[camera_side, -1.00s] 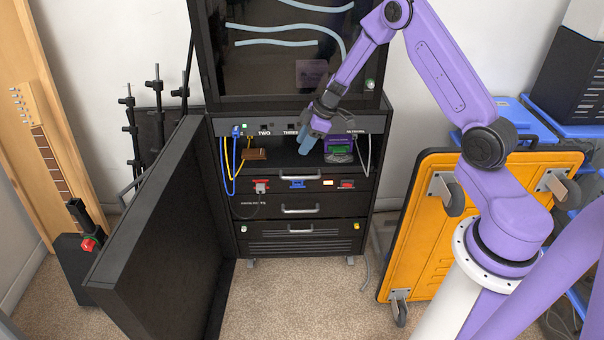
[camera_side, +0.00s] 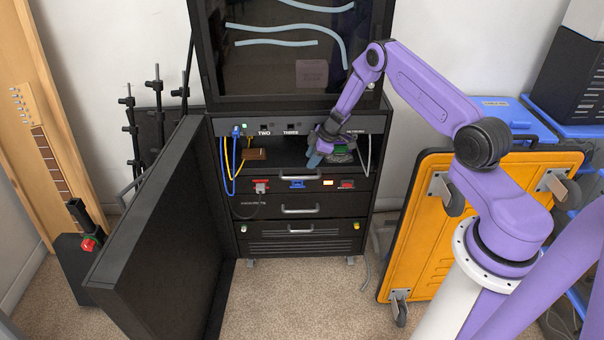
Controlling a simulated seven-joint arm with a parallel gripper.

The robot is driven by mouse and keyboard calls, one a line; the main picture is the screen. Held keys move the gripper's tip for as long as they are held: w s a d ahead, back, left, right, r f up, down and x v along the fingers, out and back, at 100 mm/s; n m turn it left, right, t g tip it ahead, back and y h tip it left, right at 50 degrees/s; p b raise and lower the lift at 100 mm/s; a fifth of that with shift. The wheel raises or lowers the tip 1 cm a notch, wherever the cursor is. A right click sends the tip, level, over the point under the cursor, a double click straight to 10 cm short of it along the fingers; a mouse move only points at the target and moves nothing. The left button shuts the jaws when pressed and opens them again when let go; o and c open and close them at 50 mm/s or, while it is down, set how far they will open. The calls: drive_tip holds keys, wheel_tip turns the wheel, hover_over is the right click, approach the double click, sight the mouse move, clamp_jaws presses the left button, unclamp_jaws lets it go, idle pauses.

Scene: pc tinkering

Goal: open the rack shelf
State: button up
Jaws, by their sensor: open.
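The black rack (camera_side: 285,245) stands against the wall with its large left door (camera_side: 155,235) swung open. Its front has stacked drawers or shelves with grey handles: an upper handle (camera_side: 303,173), a middle handle (camera_side: 300,209) and a lower handle (camera_side: 299,228). They look closed. My gripper (camera_side: 314,160) is open and points down in the open bay above the upper drawer. It is close to the upper handle, a little above and right of it. I cannot tell whether it touches anything. The wrist partly hides a purple and green device (camera_side: 342,153).
Blue and yellow cables (camera_side: 229,165) hang at the bay's left, beside a small brown block (camera_side: 254,154). A grey cable (camera_side: 368,158) hangs at its right. An orange wheeled cart (camera_side: 440,235) stands right of the rack. The carpet in front is clear.

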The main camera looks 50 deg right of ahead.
sight(302, 177)
drive_tip(key=shift+x, duration=4.6)
clamp_jaws()
